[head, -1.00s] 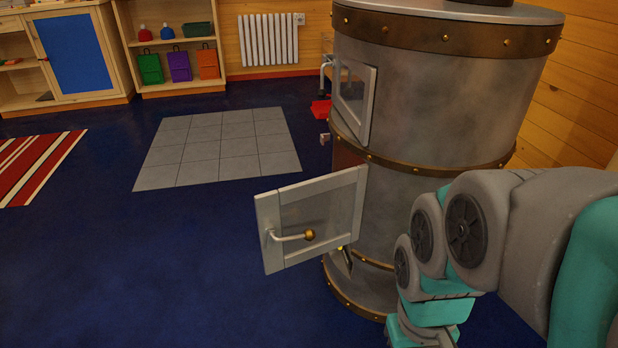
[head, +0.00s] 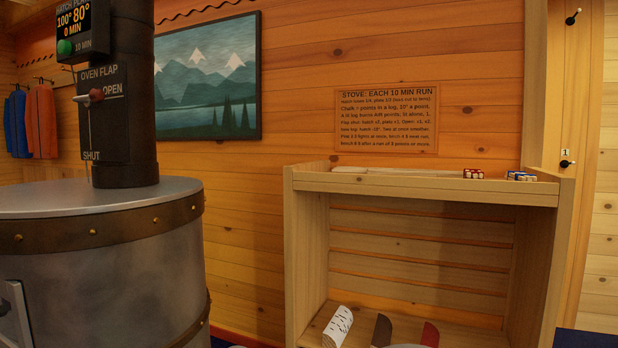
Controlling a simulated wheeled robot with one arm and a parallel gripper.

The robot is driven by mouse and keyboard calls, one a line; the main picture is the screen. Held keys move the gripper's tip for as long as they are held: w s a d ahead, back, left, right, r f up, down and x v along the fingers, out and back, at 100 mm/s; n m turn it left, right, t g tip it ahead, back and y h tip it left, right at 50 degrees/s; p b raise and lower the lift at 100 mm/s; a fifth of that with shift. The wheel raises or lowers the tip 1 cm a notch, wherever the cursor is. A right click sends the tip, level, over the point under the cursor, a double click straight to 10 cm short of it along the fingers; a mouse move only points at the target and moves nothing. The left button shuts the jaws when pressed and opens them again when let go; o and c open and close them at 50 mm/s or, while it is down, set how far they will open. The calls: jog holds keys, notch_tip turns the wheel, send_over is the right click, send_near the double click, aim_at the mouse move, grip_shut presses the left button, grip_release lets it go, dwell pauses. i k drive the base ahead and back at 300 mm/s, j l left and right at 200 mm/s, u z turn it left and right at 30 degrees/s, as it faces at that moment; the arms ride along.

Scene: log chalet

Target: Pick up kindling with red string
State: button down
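A small bundle with red on it (head: 473,173) lies on the top board of the wooden rack (head: 420,188), right of its middle. It looks like the kindling with red string, but it is small and partly behind the rack's front lip. A similar bundle with blue on it (head: 521,176) lies to its right, near the rack's right end.
The grey stove (head: 100,260) stands at the left with its black pipe (head: 127,110). The rack's lower shelf holds a white birch log (head: 338,326), a dark log (head: 382,331) and a red-ended log (head: 430,335). A sign (head: 387,118) hangs above the rack.

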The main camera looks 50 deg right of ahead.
aim_at(469, 173)
jog(key=z, duration=2.7)
jog(key=j+z, duration=0.45)
jog(key=k+j+z, duration=0.1)
jog(key=j+z, duration=0.35)
jog(key=l, duration=0.1)
